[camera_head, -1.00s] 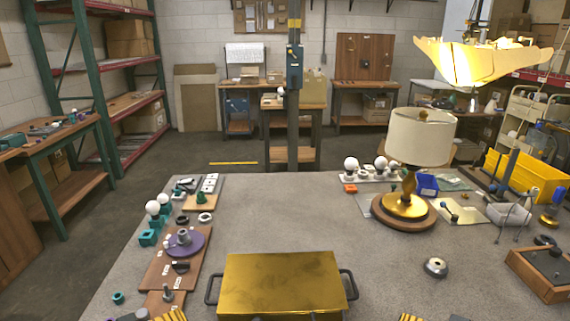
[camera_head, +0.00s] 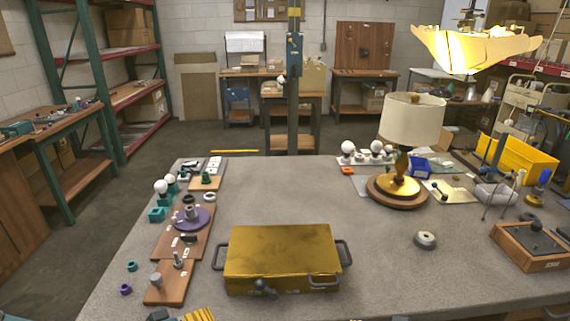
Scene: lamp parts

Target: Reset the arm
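The task names no object. My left gripper (camera_head: 180,315) shows only at the bottom edge, left of centre, as a dark piece and a yellow ribbed piece. It is near the front of the table, below the gold box (camera_head: 282,252) with dark handles. Its fingertips are mostly cut off, so I cannot tell whether it is open. Of my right gripper only slivers show at the bottom edge, right of centre; its fingers are cut off. Nothing is seen held by either.
A lamp (camera_head: 410,120) with a white shade stands at the back right of the grey table (camera_head: 350,215). Wooden boards (camera_head: 165,289) with small parts line the left edge.

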